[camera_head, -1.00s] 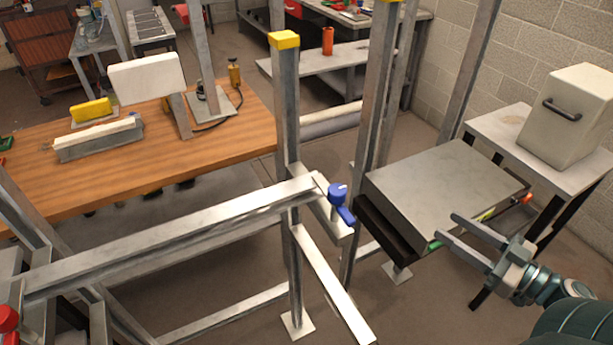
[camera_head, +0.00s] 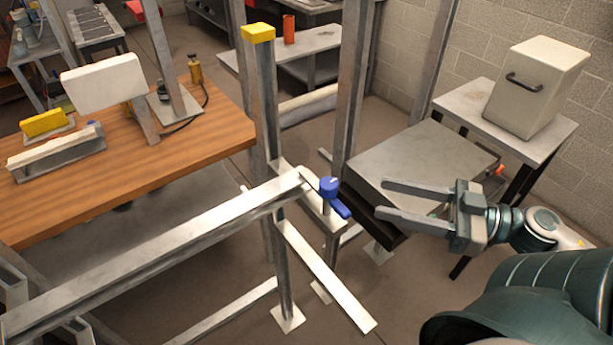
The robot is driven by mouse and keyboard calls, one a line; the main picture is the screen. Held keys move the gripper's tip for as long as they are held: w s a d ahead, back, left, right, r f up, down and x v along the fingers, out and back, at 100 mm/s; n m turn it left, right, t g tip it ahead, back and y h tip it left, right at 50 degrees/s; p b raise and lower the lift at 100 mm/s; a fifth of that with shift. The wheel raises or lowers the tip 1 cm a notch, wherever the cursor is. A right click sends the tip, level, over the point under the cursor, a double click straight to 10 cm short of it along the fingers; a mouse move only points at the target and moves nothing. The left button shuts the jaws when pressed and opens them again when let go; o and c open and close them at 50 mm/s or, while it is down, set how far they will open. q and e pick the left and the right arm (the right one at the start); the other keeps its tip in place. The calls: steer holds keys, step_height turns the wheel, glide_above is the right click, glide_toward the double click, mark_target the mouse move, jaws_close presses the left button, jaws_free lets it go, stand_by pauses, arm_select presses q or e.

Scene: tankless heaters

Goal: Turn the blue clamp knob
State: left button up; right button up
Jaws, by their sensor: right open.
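The blue clamp knob (camera_head: 329,187) sits on top of a metal clamp at the right end of the grey horizontal rail (camera_head: 180,248), beside the upright post with a yellow cap. A blue lever part slants down to the right from its round top. My right gripper (camera_head: 381,200) comes in from the right. Its two fingers are spread apart and point left toward the knob, with empty space between them. The fingertips are a short way right of the knob and appear not to touch it. My left gripper is not in view.
The yellow-capped post (camera_head: 264,100) stands just left of the knob. A grey metal box (camera_head: 425,160) lies behind my right gripper. A wooden workbench (camera_head: 120,170) fills the left, and a beige case (camera_head: 535,85) stands on a table at right.

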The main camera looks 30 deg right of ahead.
mark_target(331, 183)
steer(key=p+x, duration=0.3)
steer(key=x, duration=0.9)
steer(key=shift+r, duration=0.15)
steer(key=shift+p+x, duration=1.05)
steer(key=shift+x, duration=0.6)
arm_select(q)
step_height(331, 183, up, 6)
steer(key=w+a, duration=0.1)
arm_select(e)
steer(key=shift+w+a, duration=0.3)
steer(key=shift+w, duration=0.1)
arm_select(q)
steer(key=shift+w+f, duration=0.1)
arm_select(e)
steer(key=c, duration=1.1)
steer(key=shift+o, duration=0.2)
steer(key=shift+f, duration=0.2)
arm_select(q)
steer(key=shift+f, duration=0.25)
